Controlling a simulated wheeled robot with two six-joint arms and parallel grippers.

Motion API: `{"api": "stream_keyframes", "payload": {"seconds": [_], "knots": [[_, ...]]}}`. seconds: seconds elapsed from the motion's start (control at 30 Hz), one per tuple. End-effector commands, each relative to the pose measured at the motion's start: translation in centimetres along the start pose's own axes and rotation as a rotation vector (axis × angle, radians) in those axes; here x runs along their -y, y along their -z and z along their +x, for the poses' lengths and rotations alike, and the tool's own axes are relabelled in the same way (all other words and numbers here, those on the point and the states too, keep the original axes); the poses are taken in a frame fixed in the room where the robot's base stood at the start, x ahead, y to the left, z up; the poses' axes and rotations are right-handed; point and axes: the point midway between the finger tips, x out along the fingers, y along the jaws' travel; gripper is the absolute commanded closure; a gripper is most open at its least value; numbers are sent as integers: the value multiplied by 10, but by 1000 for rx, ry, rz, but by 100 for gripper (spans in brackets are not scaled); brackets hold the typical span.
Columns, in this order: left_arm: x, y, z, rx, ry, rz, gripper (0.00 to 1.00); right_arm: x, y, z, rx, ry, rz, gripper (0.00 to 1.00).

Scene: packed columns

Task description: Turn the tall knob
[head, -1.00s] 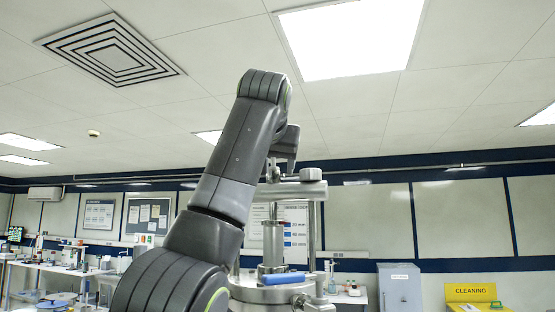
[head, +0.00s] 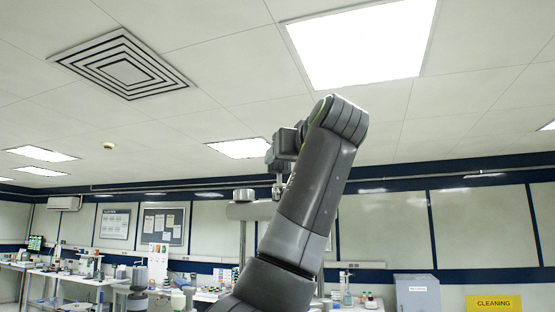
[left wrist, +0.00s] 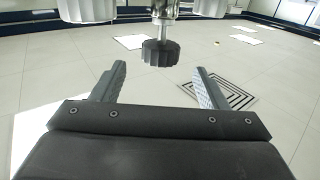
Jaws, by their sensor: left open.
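In the left wrist view a black ribbed knob (left wrist: 161,53) sits on the end of a silver stem. It lies just ahead of the fingertips of my left gripper (left wrist: 160,77), roughly midway between them and apart from both. The fingers are open and empty. In the head view my left arm rises in the middle, and my left gripper (head: 279,188) points down beside the metal stand (head: 243,212). My arm hides much of the stand, and I cannot make out the knob clearly there. My right gripper is not in view.
A silver cap (head: 243,195) tops the stand's post. In the left wrist view a pale metal cylinder (left wrist: 86,10) is close to the left of the knob. Benches with lab items (head: 60,275) line the back left. A grey cabinet (head: 417,297) and yellow cleaning sign (head: 493,303) are at right.

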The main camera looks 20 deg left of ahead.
Motion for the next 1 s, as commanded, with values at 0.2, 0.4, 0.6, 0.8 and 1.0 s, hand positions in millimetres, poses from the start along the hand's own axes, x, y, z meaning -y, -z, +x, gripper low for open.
{"api": "stream_keyframes", "payload": {"seconds": [0.2, 0.4, 0.6, 0.8, 1.0], "knots": [[1, 5, 46, 4, 3, 2, 33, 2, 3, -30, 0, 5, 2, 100], [0, 3, 76, 3, 1, 2, 33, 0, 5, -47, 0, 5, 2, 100], [0, 2, 92, 1, 0, 0, 33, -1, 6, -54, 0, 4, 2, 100], [0, 0, 95, 1, 0, 0, 33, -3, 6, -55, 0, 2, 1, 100], [0, 0, 95, 1, 0, 0, 38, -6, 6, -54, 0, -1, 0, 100]]}}
